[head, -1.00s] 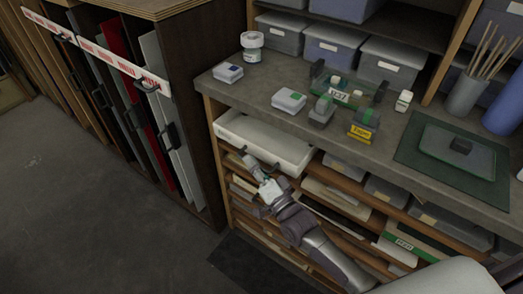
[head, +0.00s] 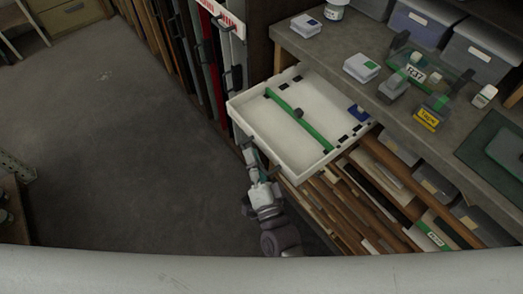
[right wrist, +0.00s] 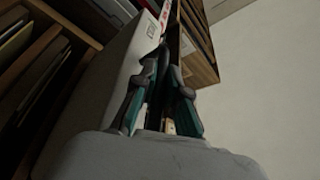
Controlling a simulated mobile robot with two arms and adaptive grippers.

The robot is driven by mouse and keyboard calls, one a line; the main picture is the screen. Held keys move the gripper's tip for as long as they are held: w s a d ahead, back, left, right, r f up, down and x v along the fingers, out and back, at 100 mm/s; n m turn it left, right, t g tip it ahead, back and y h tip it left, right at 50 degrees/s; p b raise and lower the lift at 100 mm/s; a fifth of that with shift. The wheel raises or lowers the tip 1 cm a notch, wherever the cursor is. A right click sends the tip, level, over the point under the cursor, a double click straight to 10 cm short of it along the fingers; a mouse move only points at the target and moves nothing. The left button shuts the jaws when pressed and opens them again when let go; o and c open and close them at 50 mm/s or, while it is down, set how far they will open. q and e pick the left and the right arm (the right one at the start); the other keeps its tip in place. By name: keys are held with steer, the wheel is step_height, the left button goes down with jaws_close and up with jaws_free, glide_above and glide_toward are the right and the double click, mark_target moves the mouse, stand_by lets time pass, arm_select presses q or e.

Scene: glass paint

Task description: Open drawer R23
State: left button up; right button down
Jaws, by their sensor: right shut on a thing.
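The white drawer (head: 262,120) under the bench top is pulled well out in the head view. Inside it lie a long green strip (head: 300,118), a small blue item (head: 357,113) and dark marks along the edges. I cannot read a label that says R23. My right gripper (head: 249,152) is at the drawer's front, at its lower left side. In the right wrist view its fingers (right wrist: 160,70) are close together beside the white drawer front (right wrist: 105,85), shut on its handle, which is mostly hidden. My left gripper is not in view.
Open shelves with boards and trays (head: 350,205) lie below the drawer. The grey bench top (head: 330,50) holds small boxes, a yellow-labelled block (head: 428,117) and jars. A rack of upright panels (head: 205,60) stands behind. The floor (head: 130,150) at left is clear.

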steer(key=shift+s+a, duration=0.1)
steer(key=c, duration=1.2)
jaws_free()
steer(key=v, duration=1.2)
steer(key=shift+f, duration=0.1)
